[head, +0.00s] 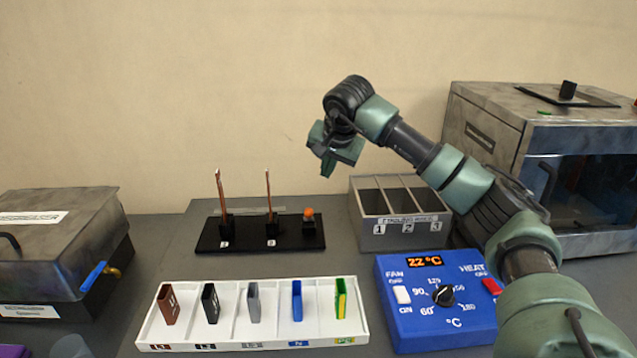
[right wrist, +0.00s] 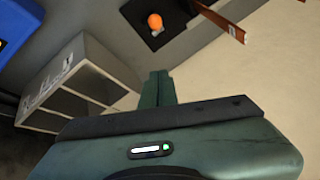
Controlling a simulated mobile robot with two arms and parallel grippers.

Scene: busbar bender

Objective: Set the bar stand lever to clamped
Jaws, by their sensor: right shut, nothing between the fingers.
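The bar stand (head: 240,241) is a black base at the back of the table with two upright copper bars, the left one (head: 220,190) and the right one (head: 268,192), in black holders. An orange-tipped lever (head: 308,213) stands at the base's right end; its orange tip also shows in the right wrist view (right wrist: 155,21). Its exact setting is hard to tell. My right gripper (head: 326,168) is shut and empty, raised above and slightly right of the lever, apart from it. Its closed fingers show in the right wrist view (right wrist: 157,86). My left gripper is not in view.
A grey three-slot bin (head: 400,240) stands right of the stand. A white tray (head: 260,338) with several coloured pieces and a blue control box (head: 415,325) are in front. A grey-lidded box (head: 60,240) is left, an oven-like cabinet (head: 490,130) right.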

